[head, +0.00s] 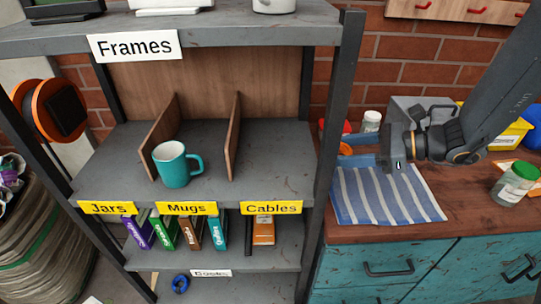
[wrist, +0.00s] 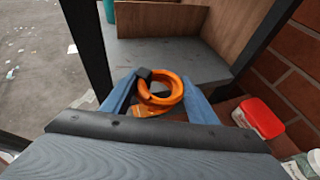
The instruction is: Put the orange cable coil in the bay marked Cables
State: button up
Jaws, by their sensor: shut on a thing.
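The orange cable coil (wrist: 172,88) with a black end piece is between the blue fingers of my gripper (wrist: 160,92) in the wrist view. The gripper is shut on it. In the head view my gripper (head: 352,150) is right of the shelf post, and a bit of the coil (head: 345,150) shows beside the post; the rest is hidden. The bay marked Cables (head: 275,165) is the right one on the middle shelf, behind the yellow Cables label (head: 271,207). It is bare. The coil is outside the bay, to its right.
A teal mug (head: 176,165) stands in the Mugs bay. Wooden dividers (head: 233,138) part the bays. A dark post (head: 332,130) stands between my gripper and the Cables bay. Below my gripper is a striped cloth (head: 385,195). A red-lidded tub (wrist: 262,118) is close by.

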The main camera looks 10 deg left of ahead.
jog(key=p, duration=0.4)
send_over(270, 155)
jog(key=shift+f+p, duration=0.5)
jog(key=shift+f, duration=1.25)
jog(key=shift+f, duration=0.15)
jog(key=o, duration=1.1)
jog(key=shift+r, duration=0.25)
jog(key=b+v, duration=0.2)
jog(key=v, duration=1)
jog(key=shift+w, duration=0.1)
